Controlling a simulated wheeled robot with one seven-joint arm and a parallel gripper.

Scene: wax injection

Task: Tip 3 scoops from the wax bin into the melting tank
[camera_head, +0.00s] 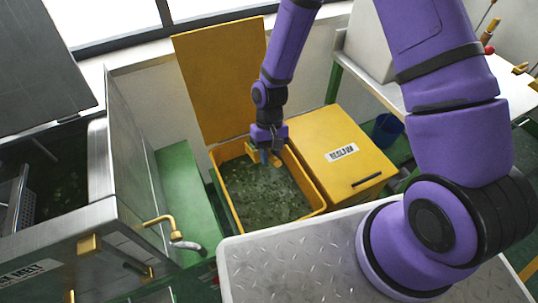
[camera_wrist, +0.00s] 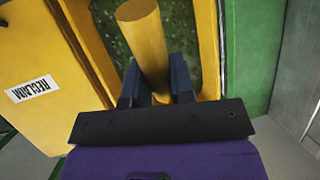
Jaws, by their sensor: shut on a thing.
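The yellow wax bin (camera_head: 318,208) stands open in the middle of the head view, holding dull green wax flakes (camera_head: 262,192). My gripper (camera_head: 266,158) points down over the back part of the bin. In the wrist view my gripper (camera_wrist: 157,92) is shut on a thick yellow handle (camera_wrist: 143,42), which I take as the scoop's. The scoop's bowl is hidden, so I cannot tell whether it holds wax. The steel tank (camera_head: 98,160) at the left, apparently the melting tank, has its lid (camera_head: 40,65) up and a dark inside with a few green bits.
The bin's yellow lid (camera_head: 215,75) stands raised behind it. A shut yellow bin (camera_head: 335,150) labelled RECLAIM adjoins on the right. A green surface (camera_head: 180,195) and a brass tap (camera_head: 160,222) lie between tank and bin. A blue bucket (camera_head: 386,130) stands farther right.

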